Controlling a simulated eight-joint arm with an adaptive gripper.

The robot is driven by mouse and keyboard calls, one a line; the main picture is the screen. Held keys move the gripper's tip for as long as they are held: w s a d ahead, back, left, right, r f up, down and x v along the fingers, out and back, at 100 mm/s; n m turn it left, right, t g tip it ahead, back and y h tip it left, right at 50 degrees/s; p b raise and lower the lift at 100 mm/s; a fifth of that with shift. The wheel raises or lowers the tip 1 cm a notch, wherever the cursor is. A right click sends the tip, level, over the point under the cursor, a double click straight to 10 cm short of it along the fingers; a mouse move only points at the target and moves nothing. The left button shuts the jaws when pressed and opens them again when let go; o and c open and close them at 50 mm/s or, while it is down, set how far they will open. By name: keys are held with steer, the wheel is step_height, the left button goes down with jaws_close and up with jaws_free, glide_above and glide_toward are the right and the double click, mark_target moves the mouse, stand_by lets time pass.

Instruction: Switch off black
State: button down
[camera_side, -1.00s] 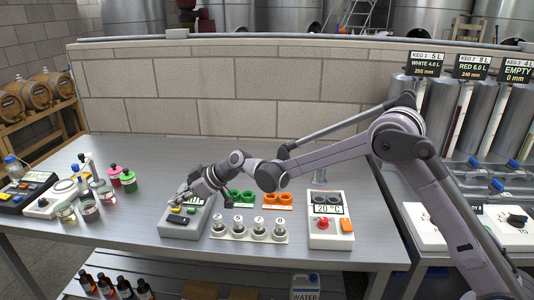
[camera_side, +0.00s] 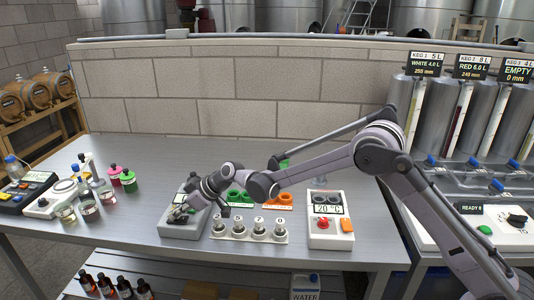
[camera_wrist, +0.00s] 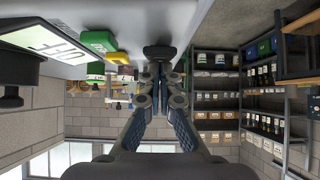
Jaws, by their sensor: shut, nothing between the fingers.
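A grey control box (camera_side: 182,232) stands on the steel bench, left of the middle in the side view. My gripper (camera_side: 177,214) is low over its front part and hides most of its top and the black control there. In the wrist view the shut, empty fingers (camera_wrist: 160,78) point at a round-ended black control (camera_wrist: 160,52) on the box. The tips look very close to it; I cannot tell whether they touch. A green button (camera_wrist: 99,41), a yellow button (camera_wrist: 117,58) and a lit display (camera_wrist: 62,35) sit to its left. The black control's on or off state cannot be read.
A white rack with several numbered knobs (camera_side: 240,237) stands close right of the box. Behind it are green (camera_side: 243,196) and orange holders. A white unit reading 20 °C (camera_side: 331,240) is farther right. Jars and scales stand left. Bench between is clear.

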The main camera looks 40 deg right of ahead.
steer(key=shift+w, duration=0.1)
steer(key=shift+w+a+r, duration=0.15)
steer(key=shift+w+a, duration=0.3)
steer(key=shift+a, duration=0.05)
stand_by(0.4)
steer(key=shift+r, duration=0.2)
steer(key=r, duration=0.4)
steer(key=shift+w+a, duration=0.2)
steer(key=shift+a, duration=0.05)
steer(key=w+a+r+v, duration=0.1)
steer(key=v, duration=0.8)
steer(key=shift+s+d+r, duration=0.2)
steer(key=shift+r, duration=0.25)
